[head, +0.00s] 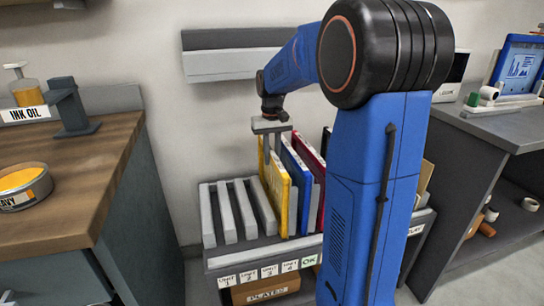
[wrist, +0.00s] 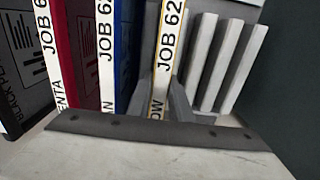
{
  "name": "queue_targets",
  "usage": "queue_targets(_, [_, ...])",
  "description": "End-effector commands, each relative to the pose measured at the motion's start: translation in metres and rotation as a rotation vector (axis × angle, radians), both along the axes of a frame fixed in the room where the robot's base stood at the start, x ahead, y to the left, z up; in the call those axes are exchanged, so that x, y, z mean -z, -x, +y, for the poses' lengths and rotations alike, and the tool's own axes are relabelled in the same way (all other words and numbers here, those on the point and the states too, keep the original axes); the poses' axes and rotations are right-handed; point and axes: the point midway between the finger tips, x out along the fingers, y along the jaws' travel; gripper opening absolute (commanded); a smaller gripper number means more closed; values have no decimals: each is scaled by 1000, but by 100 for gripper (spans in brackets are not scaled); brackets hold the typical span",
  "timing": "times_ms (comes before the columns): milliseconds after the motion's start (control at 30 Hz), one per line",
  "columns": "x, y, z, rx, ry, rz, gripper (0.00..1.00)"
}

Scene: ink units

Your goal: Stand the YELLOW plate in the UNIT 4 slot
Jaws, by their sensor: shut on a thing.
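The yellow plate (head: 275,190) stands upright in the rack (head: 250,252), just left of the blue plate. It appears in line with the UNIT 4 label (head: 290,266); whether its lower edge rests on the slot floor is hidden. My gripper (head: 271,150) comes down from above and is shut on the yellow plate's upper part. In the wrist view the fingers (wrist: 163,98) flank the yellow plate's pale labelled edge (wrist: 167,50).
The blue plate (head: 299,185) and a magenta plate (head: 309,165) stand close to the right. To the left, white dividers (head: 227,212) bound empty slots. A wooden counter (head: 70,165) with an ink tin (head: 24,186) is at far left. A grey wall rail (head: 225,62) is behind.

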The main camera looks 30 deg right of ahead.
Motion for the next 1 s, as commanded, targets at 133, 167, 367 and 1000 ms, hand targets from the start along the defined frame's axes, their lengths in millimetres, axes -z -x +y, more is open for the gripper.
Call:
queue_targets(133, [1, 0, 0, 0, 0, 0, 0])
queue_targets(167, [1, 0, 0, 0, 0, 0, 0])
queue_targets(367, [4, 0, 0, 0, 0, -1, 0])
queue_targets(1000, [7, 0, 0, 0, 0, 0, 40])
